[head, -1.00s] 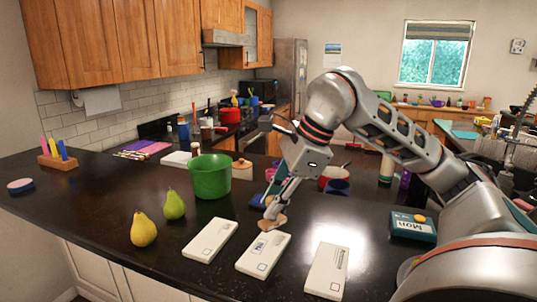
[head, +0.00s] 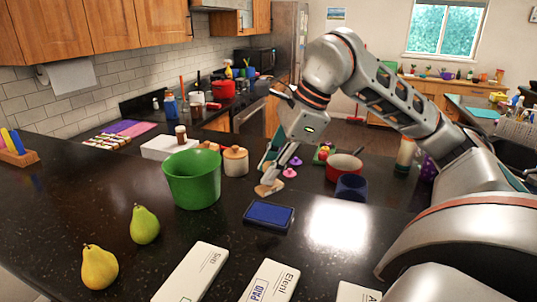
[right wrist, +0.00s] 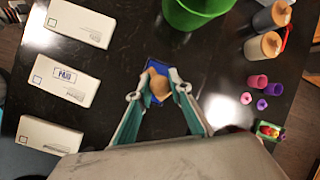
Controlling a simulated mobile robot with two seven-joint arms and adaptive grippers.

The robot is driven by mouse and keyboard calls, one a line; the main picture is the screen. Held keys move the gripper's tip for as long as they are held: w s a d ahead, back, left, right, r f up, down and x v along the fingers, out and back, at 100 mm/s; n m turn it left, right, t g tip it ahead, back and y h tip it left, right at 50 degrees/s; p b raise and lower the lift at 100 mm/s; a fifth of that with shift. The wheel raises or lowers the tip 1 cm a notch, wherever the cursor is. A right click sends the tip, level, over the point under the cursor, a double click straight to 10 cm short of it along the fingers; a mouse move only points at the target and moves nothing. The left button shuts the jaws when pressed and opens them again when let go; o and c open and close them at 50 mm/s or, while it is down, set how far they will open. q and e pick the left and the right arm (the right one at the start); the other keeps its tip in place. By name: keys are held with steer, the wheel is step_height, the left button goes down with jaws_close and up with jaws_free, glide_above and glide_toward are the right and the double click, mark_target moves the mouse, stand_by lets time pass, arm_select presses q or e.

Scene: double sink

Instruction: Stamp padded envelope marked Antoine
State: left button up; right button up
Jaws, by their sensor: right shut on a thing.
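My right gripper (head: 272,180) is shut on a wooden stamp (head: 268,189). It holds the stamp above the blue ink pad (head: 268,215); in the right wrist view the stamp (right wrist: 158,85) overlaps the pad. Whether they touch is unclear. Three white padded envelopes lie at the front. The right envelope (head: 357,293) is cut off by the frame, with only a name starting with "A" showing; it appears whole and unstamped in the right wrist view (right wrist: 48,135). The middle envelope (head: 270,283), marked Eleni, bears a blue PAID mark. The left envelope (head: 193,272) shows another name. My left gripper is out of view.
A green bowl (head: 192,178) stands left of the pad. A green pear (head: 144,224) and a yellow pear (head: 99,267) are at the front left. A lidded jar (head: 235,161), a red pot (head: 343,167) and a blue cup (head: 351,187) stand farther back.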

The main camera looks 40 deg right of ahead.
mark_target(270, 188)
steer(key=shift+w+d, duration=0.3)
steer(key=shift+w, duration=0.05)
steer(key=shift+s+a+f, duration=0.1)
steer(key=shift+f, duration=0.7)
steer(key=shift+f+b, duration=0.85)
steer(key=shift+f, duration=0.1)
steer(key=shift+f+b, duration=0.75)
steer(key=shift+b, duration=0.05)
steer(key=shift+f+b, duration=0.25)
steer(key=shift+b, duration=0.05)
steer(key=shift+f, duration=0.15)
steer(key=shift+f+b, duration=0.1)
steer(key=shift+b, duration=0.2)
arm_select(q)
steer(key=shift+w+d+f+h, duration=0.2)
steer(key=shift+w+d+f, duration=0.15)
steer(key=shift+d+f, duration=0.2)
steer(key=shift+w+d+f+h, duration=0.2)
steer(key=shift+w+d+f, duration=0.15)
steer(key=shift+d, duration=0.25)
